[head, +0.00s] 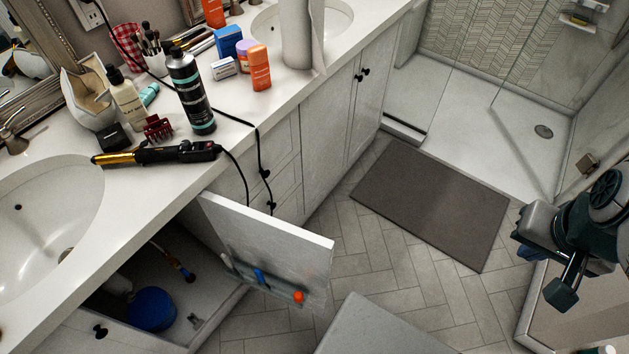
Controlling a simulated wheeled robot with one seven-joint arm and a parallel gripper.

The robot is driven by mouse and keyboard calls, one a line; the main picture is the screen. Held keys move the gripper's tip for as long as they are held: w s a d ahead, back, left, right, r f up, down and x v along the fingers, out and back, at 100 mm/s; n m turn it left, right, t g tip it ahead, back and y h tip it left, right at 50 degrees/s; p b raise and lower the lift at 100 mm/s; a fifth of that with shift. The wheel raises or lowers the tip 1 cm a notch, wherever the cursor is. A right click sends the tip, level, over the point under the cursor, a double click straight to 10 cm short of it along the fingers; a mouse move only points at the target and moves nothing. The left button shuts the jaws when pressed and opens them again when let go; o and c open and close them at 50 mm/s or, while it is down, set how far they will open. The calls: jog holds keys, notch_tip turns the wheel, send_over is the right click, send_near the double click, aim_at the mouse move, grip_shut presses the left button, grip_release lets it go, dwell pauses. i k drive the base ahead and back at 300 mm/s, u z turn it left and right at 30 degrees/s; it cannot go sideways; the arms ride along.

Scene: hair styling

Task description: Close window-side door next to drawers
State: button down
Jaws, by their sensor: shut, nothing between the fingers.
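The white cabinet door (265,235) next to the drawers (272,180) stands wide open, swung out from the counter front over the floor. Its inner face carries a small rack with a blue item and an orange-capped item. The cabinet interior (215,275) is exposed below the near sink. My gripper (562,293) is at the far right of the head view, shut and empty, well apart from the door. The exact shape of its fingertips is hard to make out.
A blue round item (152,309) and a brush (180,263) lie inside the cabinet. A curling iron (155,154) lies on the counter, its black cord hanging over the drawers. A grey mat (432,205) lies on the tiled floor. A pale block-like surface (375,330) stands at the bottom.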

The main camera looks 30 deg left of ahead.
aim_at(274, 274)
jog(key=i, duration=2.1)
jog(key=u, duration=4.3)
jog(key=i, duration=0.5)
jog(key=z, duration=1.8)
jog(key=k, duration=0.45)
